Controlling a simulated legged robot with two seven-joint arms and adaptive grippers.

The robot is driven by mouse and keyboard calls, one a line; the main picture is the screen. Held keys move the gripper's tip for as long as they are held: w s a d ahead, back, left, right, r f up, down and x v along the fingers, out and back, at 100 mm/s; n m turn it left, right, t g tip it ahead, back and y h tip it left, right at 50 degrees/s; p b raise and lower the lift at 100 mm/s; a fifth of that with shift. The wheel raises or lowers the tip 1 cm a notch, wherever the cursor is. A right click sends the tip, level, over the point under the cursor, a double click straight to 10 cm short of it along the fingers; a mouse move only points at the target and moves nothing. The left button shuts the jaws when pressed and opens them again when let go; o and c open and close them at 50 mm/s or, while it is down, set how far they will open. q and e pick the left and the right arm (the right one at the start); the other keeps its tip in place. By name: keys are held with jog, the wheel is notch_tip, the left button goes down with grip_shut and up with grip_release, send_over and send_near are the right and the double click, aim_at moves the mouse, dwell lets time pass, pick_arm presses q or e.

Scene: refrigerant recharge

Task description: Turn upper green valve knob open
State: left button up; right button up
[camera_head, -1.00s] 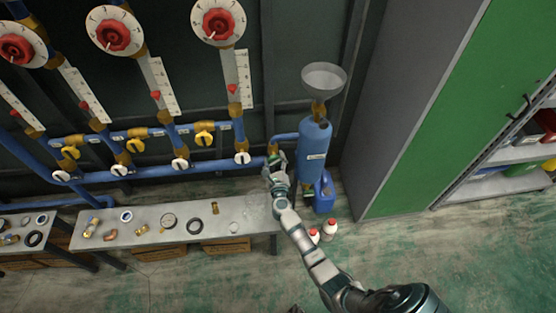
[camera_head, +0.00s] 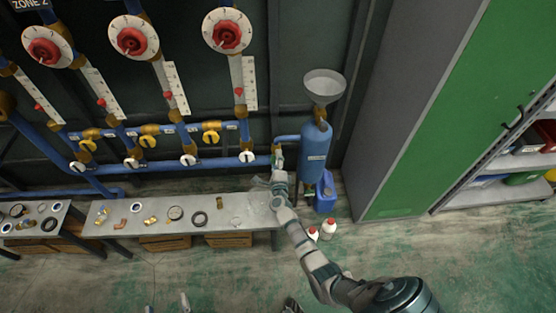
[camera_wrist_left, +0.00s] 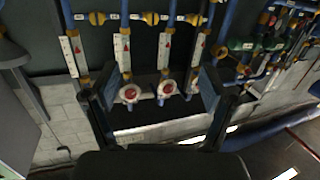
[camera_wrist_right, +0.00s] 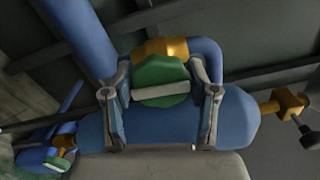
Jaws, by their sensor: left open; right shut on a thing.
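The upper green valve knob (camera_wrist_right: 160,72), with a pale bar across its face, shows in the right wrist view below a brass fitting, in front of the blue tank (camera_wrist_right: 235,118). My right gripper (camera_wrist_right: 163,92) has one finger on each side of the knob and is shut on it. In the head view my right gripper (camera_head: 279,160) is at the pipe left of the upright blue tank (camera_head: 314,150) and mostly hides the knob. My left gripper (camera_wrist_left: 158,88) is open and empty; its tips (camera_head: 168,304) show at the head view's bottom edge.
A grey bench (camera_head: 150,236) with small fittings and rings stands below the blue pipes. Red-centred gauges (camera_head: 227,32) are above. A funnel (camera_head: 324,83) tops the tank. A blue canister (camera_head: 326,192) and white bottles (camera_head: 329,228) are beneath.

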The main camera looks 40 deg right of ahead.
pick_arm(q)
jog(key=shift+s+a+f+g, duration=0.1)
jog(key=shift+s+f+g, duration=0.05)
jog(key=shift+f+g, duration=0.2)
pick_arm(e)
jog(key=shift+s+a+f+n, duration=0.1)
jog(key=shift+a+f+n, duration=0.1)
jog(key=shift+f+n, duration=0.25)
pick_arm(q)
jog(key=shift+f, duration=0.15)
pick_arm(e)
jog(key=o, duration=1.2)
jog(key=shift+r, duration=0.1)
jog(key=shift+r, duration=0.1)
pick_arm(q)
jog(key=shift+a, duration=0.1)
pick_arm(e)
jog(key=v, duration=1.2)
jog(key=shift+d, duration=0.1)
